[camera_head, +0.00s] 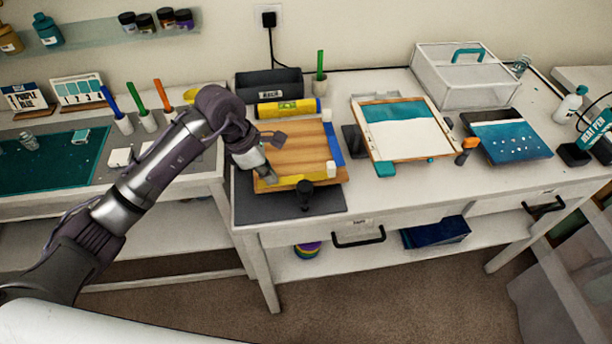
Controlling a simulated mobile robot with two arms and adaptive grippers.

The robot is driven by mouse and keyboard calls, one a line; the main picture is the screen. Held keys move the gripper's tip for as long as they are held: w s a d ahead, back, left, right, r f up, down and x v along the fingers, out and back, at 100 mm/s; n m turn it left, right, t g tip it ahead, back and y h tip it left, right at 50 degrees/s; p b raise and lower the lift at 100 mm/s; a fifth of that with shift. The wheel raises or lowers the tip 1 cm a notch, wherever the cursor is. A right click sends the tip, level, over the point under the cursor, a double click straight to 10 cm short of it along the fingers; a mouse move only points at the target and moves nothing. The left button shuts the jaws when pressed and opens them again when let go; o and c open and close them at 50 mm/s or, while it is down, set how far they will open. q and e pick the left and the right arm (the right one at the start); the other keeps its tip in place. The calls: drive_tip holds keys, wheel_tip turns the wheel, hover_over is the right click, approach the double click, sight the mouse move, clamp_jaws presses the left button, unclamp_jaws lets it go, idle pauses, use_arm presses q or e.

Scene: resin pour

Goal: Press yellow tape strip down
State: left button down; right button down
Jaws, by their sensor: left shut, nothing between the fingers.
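The yellow tape strip (290,180) lies along the front edge of the wooden board (297,152), which sits on a dark mat (330,201). My left gripper (268,177) is shut and empty at the strip's left end. Its fingertips look to be at or just above the tape; I cannot tell whether they touch. The gripper and wrist hide the board's left front corner. A blue tape strip (333,144) runs along the board's right edge. My right gripper is not in view.
A small white roll (331,169) stands at the board's front right corner, and a dark knob-like object (304,194) stands just in front. A yellow roll (287,108) lies behind the board. A framed teal-and-white panel (404,132) is to the right.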

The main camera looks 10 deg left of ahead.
sight(298, 180)
use_arm(q)
drive_tip(key=shift+d+f, duration=0.2)
drive_tip(key=shift+d, duration=0.5)
drive_tip(key=shift+d, duration=0.1)
drive_tip(key=shift+w+d+b, duration=0.1)
drive_tip(key=shift+d+b, duration=0.25)
drive_tip(key=shift+w+d+r+b, duration=0.1)
drive_tip(key=shift+w+d+b, duration=0.15)
drive_tip(key=shift+d, duration=0.55)
drive_tip(key=shift+w+d+b, duration=0.15)
drive_tip(key=shift+w+d, duration=0.05)
drive_tip(key=shift+d, duration=0.6)
drive_tip(key=shift+w+r+p, duration=0.15)
drive_tip(key=shift+r+p, duration=1.15)
drive_tip(key=shift+r, duration=1.3)
drive_tip(key=shift+a, duration=0.1)
